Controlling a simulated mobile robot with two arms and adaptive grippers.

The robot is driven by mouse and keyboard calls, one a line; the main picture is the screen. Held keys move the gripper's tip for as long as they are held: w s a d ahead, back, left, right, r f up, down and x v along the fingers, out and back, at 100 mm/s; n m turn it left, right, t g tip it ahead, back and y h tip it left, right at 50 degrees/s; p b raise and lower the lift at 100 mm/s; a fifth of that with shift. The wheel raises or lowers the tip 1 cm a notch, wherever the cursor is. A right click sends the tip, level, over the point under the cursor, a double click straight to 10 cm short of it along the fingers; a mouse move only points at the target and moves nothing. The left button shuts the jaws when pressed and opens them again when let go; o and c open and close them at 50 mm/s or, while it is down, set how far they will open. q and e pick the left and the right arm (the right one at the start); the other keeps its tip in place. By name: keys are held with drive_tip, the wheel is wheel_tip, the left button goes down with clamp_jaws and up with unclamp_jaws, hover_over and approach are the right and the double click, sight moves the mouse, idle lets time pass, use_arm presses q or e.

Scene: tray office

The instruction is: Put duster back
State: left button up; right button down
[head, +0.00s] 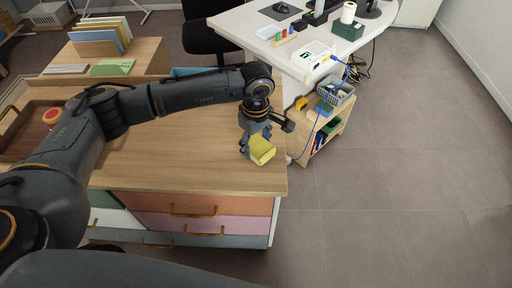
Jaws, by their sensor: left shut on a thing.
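My left gripper (256,146) is shut on a yellow block-like thing, which looks like the duster (263,151). It is over the right end of the wooden cabinet top (200,170), close to the right edge. Part of the duster is hidden by the fingers. I cannot tell whether the duster touches the top. My right gripper does not show.
A wooden tray (22,140) lies at the left of the cabinet top, partly behind my arm. A white desk (262,42) with several items stands behind. A low shelf (322,128) with a grey basket (338,94) stands to the right. The floor at right is clear.

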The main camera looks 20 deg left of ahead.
use_arm(q)
wheel_tip(320, 180, down, 2)
drive_tip(key=shift+s+f, duration=0.1)
drive_tip(key=shift+f, duration=0.1)
drive_tip(key=shift+f, duration=0.2)
drive_tip(key=o, duration=1.1)
drive_tip(key=shift+r, duration=0.1)
